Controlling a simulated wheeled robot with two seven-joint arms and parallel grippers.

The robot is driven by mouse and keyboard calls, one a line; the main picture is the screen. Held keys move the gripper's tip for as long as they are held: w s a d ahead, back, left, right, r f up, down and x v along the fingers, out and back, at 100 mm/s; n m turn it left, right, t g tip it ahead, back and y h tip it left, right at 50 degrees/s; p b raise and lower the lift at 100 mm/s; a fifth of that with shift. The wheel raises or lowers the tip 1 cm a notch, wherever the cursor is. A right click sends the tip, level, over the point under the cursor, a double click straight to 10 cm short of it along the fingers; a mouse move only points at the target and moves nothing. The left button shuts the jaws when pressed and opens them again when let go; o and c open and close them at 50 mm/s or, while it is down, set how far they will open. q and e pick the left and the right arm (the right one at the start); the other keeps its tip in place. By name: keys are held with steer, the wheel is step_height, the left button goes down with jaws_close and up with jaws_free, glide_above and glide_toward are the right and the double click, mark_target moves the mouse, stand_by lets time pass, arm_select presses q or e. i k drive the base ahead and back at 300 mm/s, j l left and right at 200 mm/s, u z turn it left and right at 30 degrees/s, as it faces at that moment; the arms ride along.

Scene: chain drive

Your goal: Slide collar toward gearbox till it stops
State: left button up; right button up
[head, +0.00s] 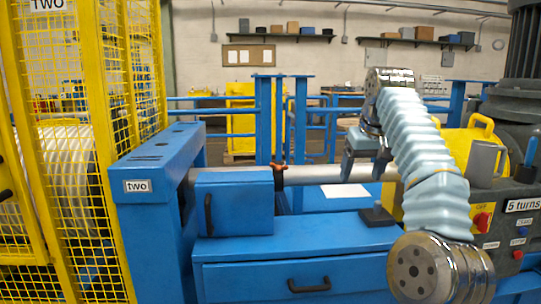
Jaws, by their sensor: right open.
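A grey horizontal shaft (318,174) runs from the blue frame on the left toward the gearbox (510,195) on the right. A small dark part with orange-brown tips (279,176), which may be the collar, sits around the shaft at the right end of a blue housing (235,203). My right gripper (366,172) points down at the shaft, well to the right of that part. Its jaws are open, with one finger on each side in the picture. I cannot tell whether they touch the shaft. My left gripper is not in view.
A yellow mesh guard (80,120) stands at the left. A grey mug (484,162) stands by the gearbox. Blue railings (263,120) are behind.

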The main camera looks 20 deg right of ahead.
mark_target(278, 178)
steer(key=i, duration=1.55)
